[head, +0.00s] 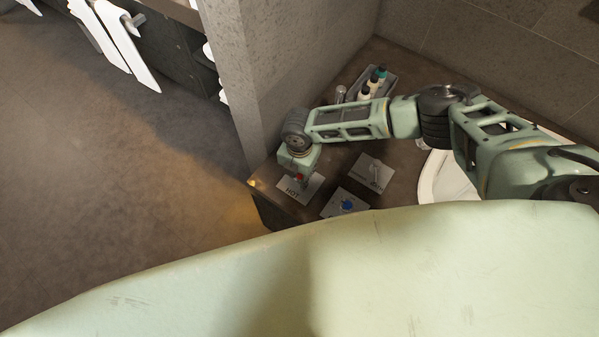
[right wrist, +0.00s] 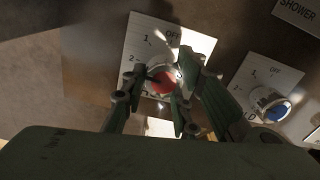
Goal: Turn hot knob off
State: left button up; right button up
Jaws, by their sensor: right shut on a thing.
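The hot knob is red (right wrist: 161,82) and sits on a white plate marked HOT (head: 293,189) at the near left corner of the counter. In the right wrist view the plate (right wrist: 140,40) shows OFF, 1 and 2 around the knob. My right gripper (right wrist: 160,90) is shut on the hot knob, with a finger on each side of it. In the head view the gripper (head: 300,174) points down over the knob and partly hides it. The pointer's exact setting is hard to read. My left gripper is not in view.
A blue knob (head: 347,205) on its own plate stands to the right, also seen in the right wrist view (right wrist: 276,110). A shower plate (head: 371,173) with a lever lies behind it. A tray of bottles (head: 376,82), a white basin (head: 446,180) and a wall (head: 290,60) are close by.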

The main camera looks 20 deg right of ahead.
jog(key=shift+w+a+r, duration=0.15)
jog(key=shift+w, duration=0.05)
jog(key=m+p, duration=0.2)
jog(key=m, duration=0.3)
jog(key=shift+w+r, duration=0.1)
jog(key=shift+w, duration=0.05)
jog(key=m, duration=0.2)
jog(key=m+p, duration=0.1)
jog(key=shift+w+d+m, duration=0.1)
jog(key=shift+d+m, duration=0.1)
jog(key=shift+m, duration=0.2)
jog(key=m+p, duration=0.3)
jog(key=m, duration=0.3)
jog(key=shift+d, duration=0.2)
jog(key=shift+d+m+p, duration=0.2)
jog(key=shift+m+p, duration=0.45)
jog(key=shift+m, duration=0.75)
jog(key=shift+d, duration=0.1)
jog(key=o, duration=1)
jog(key=shift+c, duration=0.2)
jog(key=shift+o, duration=0.3)
jog(key=shift+s+f, duration=0.2)
